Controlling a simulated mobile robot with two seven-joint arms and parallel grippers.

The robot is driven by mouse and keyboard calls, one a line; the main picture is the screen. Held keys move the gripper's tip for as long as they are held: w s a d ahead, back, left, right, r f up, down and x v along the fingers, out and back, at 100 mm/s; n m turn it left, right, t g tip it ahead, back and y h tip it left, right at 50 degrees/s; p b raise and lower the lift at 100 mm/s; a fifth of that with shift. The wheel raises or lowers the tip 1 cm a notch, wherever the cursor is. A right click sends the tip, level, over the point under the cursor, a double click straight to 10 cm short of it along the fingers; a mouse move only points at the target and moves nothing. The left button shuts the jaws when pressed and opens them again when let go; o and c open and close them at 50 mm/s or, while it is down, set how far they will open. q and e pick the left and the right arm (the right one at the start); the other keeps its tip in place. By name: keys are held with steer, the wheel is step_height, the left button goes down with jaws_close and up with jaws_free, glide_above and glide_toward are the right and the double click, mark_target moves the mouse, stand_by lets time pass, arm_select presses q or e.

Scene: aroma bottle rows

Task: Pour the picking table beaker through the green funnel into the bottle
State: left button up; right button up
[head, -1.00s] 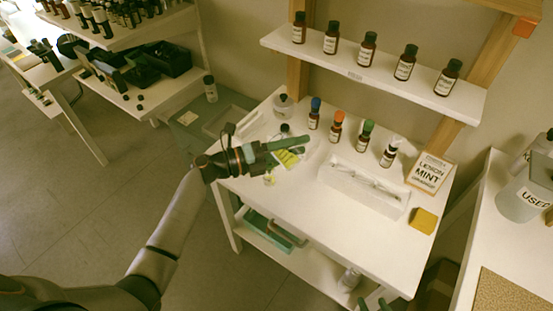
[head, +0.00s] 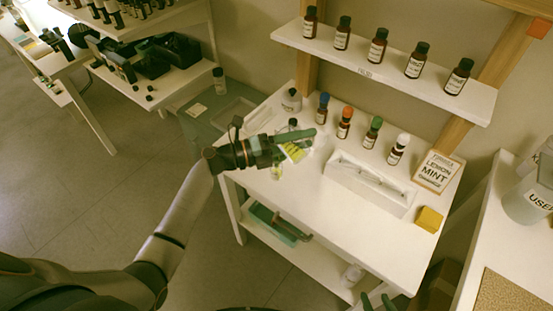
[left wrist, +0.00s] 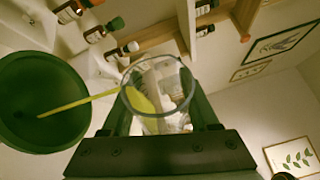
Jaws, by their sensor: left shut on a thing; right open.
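My left gripper (head: 303,143) is shut on the clear beaker (left wrist: 160,85), over the left part of the white table (head: 300,205). The beaker is tilted, with yellow liquid inside. In the left wrist view a thin yellow stream runs from its rim into the dark green funnel (left wrist: 30,85). In the head view the beaker shows as a yellow patch (head: 292,152), and the funnel is hard to make out by the gripper. A small glass thing with a yellow tint (head: 276,171) shows just below the gripper; I cannot tell if it is the bottle. My right gripper (head: 378,302) is open and empty at the bottom edge.
Brown bottles with blue (head: 323,106), orange (head: 344,122), green (head: 372,132) and white (head: 398,149) caps stand behind. A white tray (head: 368,186), a lemon mint sign (head: 436,172) and a yellow block (head: 429,219) are to the right. The table's front is clear.

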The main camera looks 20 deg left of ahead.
arm_select(q)
steer(key=shift+w+a+r, duration=0.1)
steer(key=shift+a, duration=0.05)
stand_by(0.5)
steer(key=shift+w+a+f+n+h, duration=0.1)
steer(key=shift+f+n+h, duration=0.1)
steer(key=shift+n, duration=0.35)
steer(key=shift+w+a+f+n+h, duration=0.1)
steer(key=shift+n+h, duration=0.1)
steer(key=shift+n, duration=0.35)
stand_by(2.5)
steer(key=shift+a+r+n+t, duration=0.1)
steer(key=shift+r+n+t, duration=0.3)
steer(key=shift+t, duration=0.1)
stand_by(0.9)
stand_by(0.6)
steer(key=m+y, duration=0.1)
steer(key=m, duration=0.1)
steer(key=d+f+m+g+y, duration=0.1)
steer(key=m, duration=0.2)
steer(key=s+f+m+y, duration=0.1)
steer(key=m, duration=0.1)
steer(key=shift+d+m+g, duration=0.35)
steer(key=shift+m+g, duration=0.05)
